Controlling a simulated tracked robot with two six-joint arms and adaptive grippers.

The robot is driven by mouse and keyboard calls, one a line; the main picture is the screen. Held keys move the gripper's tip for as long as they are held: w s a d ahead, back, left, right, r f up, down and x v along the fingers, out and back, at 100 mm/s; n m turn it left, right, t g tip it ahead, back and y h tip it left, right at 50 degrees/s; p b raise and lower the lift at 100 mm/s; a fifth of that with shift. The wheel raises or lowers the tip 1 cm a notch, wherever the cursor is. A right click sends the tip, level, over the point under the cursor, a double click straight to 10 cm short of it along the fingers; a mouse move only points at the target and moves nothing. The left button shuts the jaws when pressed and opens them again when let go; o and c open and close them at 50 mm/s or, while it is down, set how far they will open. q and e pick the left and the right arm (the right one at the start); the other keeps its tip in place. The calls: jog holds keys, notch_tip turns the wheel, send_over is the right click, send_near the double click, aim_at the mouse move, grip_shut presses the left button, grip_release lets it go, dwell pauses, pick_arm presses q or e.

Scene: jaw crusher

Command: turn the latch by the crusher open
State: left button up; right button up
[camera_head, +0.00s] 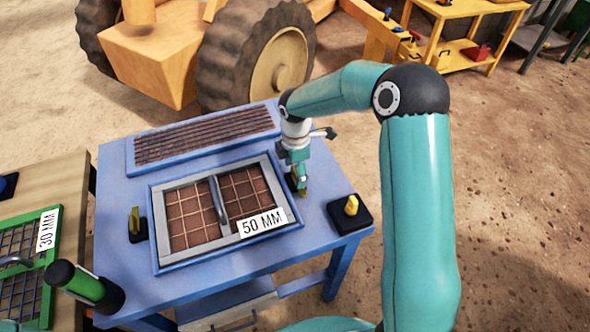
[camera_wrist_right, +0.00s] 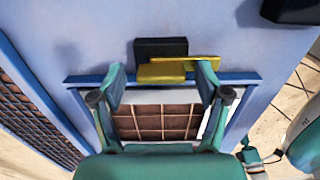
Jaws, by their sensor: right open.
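A yellow latch (camera_wrist_right: 163,73) on a black block (camera_wrist_right: 160,50) sits at the blue rim of the screen opening. My right gripper (camera_head: 300,187) is over this latch, at the right side of the 50 MM screen. In the right wrist view the gripper (camera_wrist_right: 160,80) is open, with one finger on each side. A yellow bar of the latch reaches to the right finger; contact is unclear. In the head view my gripper mostly hides this latch. The 50 MM screen (camera_head: 214,205) lies in a grey frame on the blue table (camera_head: 120,185). My left gripper is out of view.
Other yellow pieces on black blocks stand left (camera_head: 134,222) and right (camera_head: 351,207) of the screen. A green-framed 30 MM screen (camera_head: 50,225) and a green-black cylinder (camera_head: 85,285) are at left. A yellow machine (camera_head: 150,55) stands behind. Open ground lies to the right.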

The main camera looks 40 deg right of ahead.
notch_tip(320, 180, up, 12)
dwell(0.6)
jog(key=shift+f, duration=0.1)
